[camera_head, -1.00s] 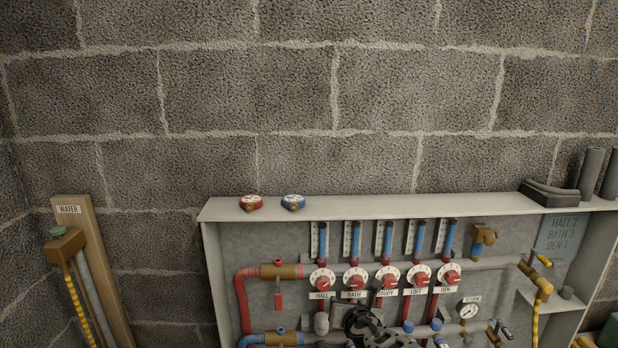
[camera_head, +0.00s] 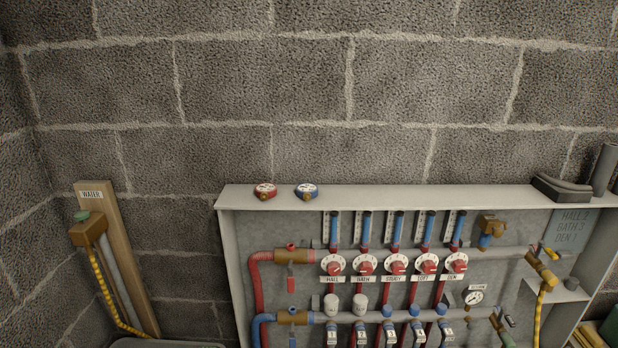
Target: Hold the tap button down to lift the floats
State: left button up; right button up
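The water tap (camera_head: 88,231) is a brass block on a wooden board at the left, under a WATER label (camera_head: 91,195). Its green button (camera_head: 82,216) sits on top. A yellow-striped hose (camera_head: 104,288) runs down from it. In the open cabinet (camera_head: 234,275), several flow meters (camera_head: 366,230) with blue tubes stand in a row above red dials (camera_head: 365,267) labelled HALL, BATH, STUDY, LOFT and DEN. The floats are too small to make out. Neither gripper is in view.
A grey rim (camera_head: 165,343) shows at the bottom left. The block wall above is bare.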

aim_at(82, 215)
jog(key=u, duration=1.3)
